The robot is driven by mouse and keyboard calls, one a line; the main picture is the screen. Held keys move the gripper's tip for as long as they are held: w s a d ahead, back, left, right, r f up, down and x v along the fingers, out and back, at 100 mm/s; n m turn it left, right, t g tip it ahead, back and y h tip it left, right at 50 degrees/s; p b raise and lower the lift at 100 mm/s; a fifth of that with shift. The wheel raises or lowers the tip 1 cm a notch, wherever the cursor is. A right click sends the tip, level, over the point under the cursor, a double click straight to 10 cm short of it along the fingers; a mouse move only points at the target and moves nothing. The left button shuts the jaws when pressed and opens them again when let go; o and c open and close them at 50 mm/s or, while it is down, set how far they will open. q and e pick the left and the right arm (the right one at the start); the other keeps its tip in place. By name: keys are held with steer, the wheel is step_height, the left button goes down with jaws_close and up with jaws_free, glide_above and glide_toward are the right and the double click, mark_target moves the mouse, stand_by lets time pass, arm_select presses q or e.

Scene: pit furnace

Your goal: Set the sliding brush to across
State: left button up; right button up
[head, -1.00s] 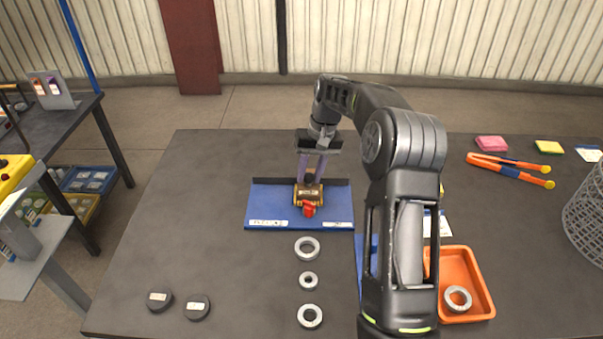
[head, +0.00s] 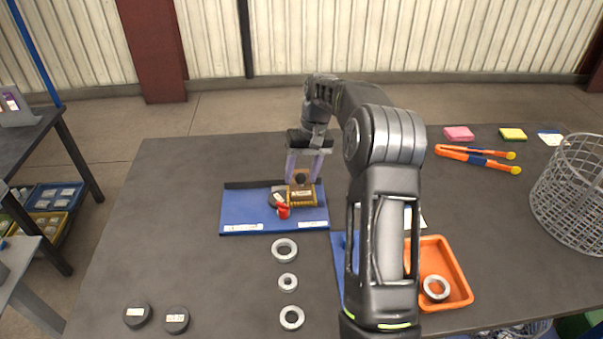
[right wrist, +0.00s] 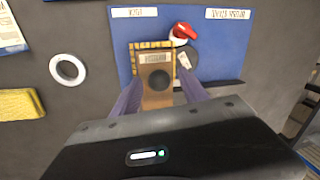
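The sliding brush (head: 301,195), a brown and yellow block with a dark round knob, stands on a blue board (head: 245,215) with a white label near each front corner. My right gripper (head: 304,172) comes down over it, its pale purple fingers on either side of the brown block. In the right wrist view the brush (right wrist: 155,62) sits between the fingers. A red piece (head: 283,211) and a dark disc (head: 275,199) lie beside the brush, to its left in the head view. My left gripper is not in view.
Several metal rings, one of them (head: 284,250), lie in front of the board. Two black discs (head: 137,315) are front left. An orange tray (head: 458,270), orange tongs (head: 475,157) and a wire basket (head: 575,190) are to the right. The table left of the board is clear.

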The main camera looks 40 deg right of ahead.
mark_target(307, 185)
step_height(307, 185, up, 8)
steer(key=d, duration=0.1)
steer(key=shift+s+d+f, duration=0.15)
steer(key=shift+s+f, duration=0.05)
steer(key=shift+s, duration=0.15)
steer(key=shift+f, duration=0.1)
stand_by(0.7)
